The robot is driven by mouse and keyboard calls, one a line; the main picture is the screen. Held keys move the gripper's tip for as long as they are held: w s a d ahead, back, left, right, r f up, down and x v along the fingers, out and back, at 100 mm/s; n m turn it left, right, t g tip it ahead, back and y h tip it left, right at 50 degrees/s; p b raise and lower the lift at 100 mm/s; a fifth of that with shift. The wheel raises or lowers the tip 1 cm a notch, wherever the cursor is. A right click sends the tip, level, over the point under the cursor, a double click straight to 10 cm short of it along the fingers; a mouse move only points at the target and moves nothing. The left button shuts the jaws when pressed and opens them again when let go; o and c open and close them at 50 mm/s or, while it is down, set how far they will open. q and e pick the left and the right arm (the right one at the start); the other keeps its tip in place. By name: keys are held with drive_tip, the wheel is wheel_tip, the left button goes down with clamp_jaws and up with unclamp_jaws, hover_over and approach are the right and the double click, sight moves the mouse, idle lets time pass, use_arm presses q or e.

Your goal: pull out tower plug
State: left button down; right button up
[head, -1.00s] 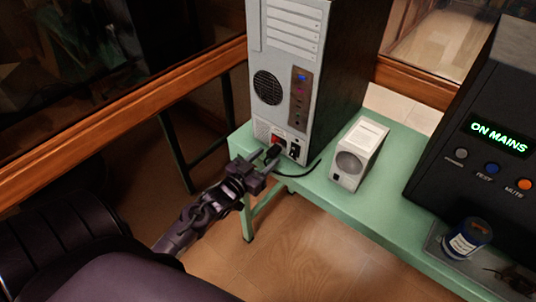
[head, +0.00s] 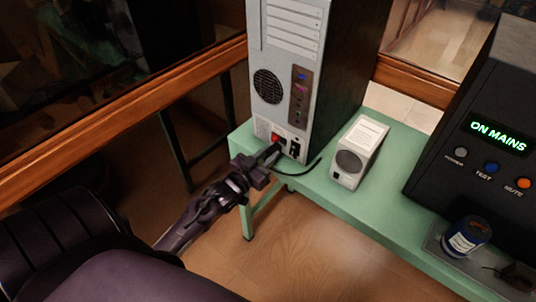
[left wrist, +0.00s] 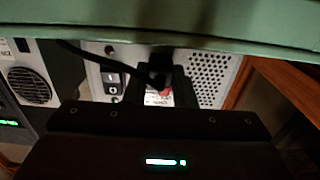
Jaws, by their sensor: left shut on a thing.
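The grey computer tower (head: 272,50) stands upright on the green bench, its back panel facing me. A red part (head: 276,138) shows low on that panel, beside a black switch (left wrist: 112,83). My left gripper (head: 272,153) is at the low part of the panel, shut on the black tower plug (left wrist: 158,68). The plug is mostly hidden by the fingers in the head view. In the left wrist view it is in front of the panel, with its black cable leading left. I cannot tell whether its tip is in the socket. My right gripper is not in view.
A small white speaker box (head: 358,152) stands right of the tower on the green bench (head: 345,205). A black power unit (head: 480,125) reads "ON MAINS". A blue-labelled jar (head: 466,238) stands before it. A wooden rail (head: 120,112) runs behind on the left.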

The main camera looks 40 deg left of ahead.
sight(269, 154)
use_arm(q)
drive_tip(key=s+p, duration=0.2)
drive_tip(key=shift+s+a, duration=0.1)
drive_tip(key=shift+s, duration=0.4)
drive_tip(key=c, duration=1.2)
unclamp_jaws()
drive_tip(key=shift+s+f, duration=0.1)
drive_tip(key=shift+s, duration=0.35)
drive_tip(key=s+b, duration=0.1)
drive_tip(key=s, duration=0.5)
drive_tip(key=shift+s+a, duration=0.3)
drive_tip(key=shift+s, duration=0.1)
